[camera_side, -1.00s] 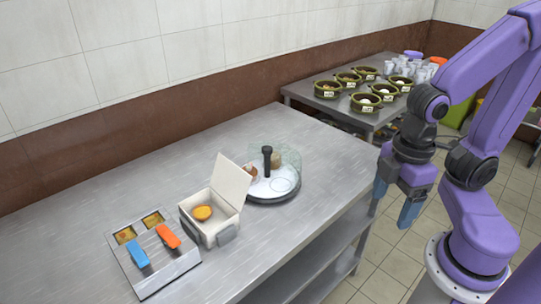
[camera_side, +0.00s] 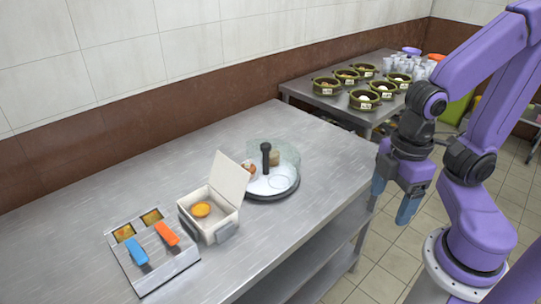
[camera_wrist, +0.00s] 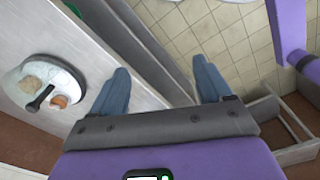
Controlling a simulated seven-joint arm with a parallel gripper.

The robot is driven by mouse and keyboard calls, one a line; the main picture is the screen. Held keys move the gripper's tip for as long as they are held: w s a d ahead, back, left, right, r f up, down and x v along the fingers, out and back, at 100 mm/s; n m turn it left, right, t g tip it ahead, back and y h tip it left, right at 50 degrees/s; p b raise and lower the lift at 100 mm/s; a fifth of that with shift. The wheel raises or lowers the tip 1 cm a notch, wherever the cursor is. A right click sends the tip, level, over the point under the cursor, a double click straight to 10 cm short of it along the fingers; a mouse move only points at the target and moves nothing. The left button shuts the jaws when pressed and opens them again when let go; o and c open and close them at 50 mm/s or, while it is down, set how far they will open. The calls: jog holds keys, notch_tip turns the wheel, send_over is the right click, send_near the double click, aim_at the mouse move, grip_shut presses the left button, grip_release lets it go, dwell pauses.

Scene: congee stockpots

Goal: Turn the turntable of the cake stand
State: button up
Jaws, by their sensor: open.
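The cake stand's round turntable (camera_side: 277,186) sits on the steel table near its right edge, with a clear cover (camera_side: 286,154) and a black upright handle (camera_side: 266,158). A brown item (camera_side: 248,168) and a tan item (camera_side: 274,158) stand on it. The turntable also shows at the left of the wrist view (camera_wrist: 58,68), with its black handle (camera_wrist: 40,98). My gripper (camera_side: 393,200) is open and empty, off the table's right edge and apart from the stand. In the wrist view my gripper's blue fingers (camera_wrist: 163,82) are spread wide with nothing between them.
A white open box (camera_side: 214,222) with an orange-yellow item stands left of the stand. A steel tray (camera_side: 155,262) with a blue and an orange handle lies farther left. A back table (camera_side: 300,92) holds several green pots (camera_side: 327,86) and cups. The steel table's far left is clear.

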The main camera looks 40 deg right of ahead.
jog(key=shift+c, duration=1.4)
jog(key=w+a+r+m, duration=0.1)
jog(key=w+a+r, duration=0.15)
jog(key=w, duration=0.25)
jog(key=w+a+r+m, duration=0.1)
jog(key=w+a, duration=0.2)
jog(key=w, duration=0.2)
jog(key=r+m, duration=0.1)
jog(key=m, duration=0.7)
send_over(266, 145)
notch_tip(266, 145, down, 16)
jog(key=shift+f, duration=0.1)
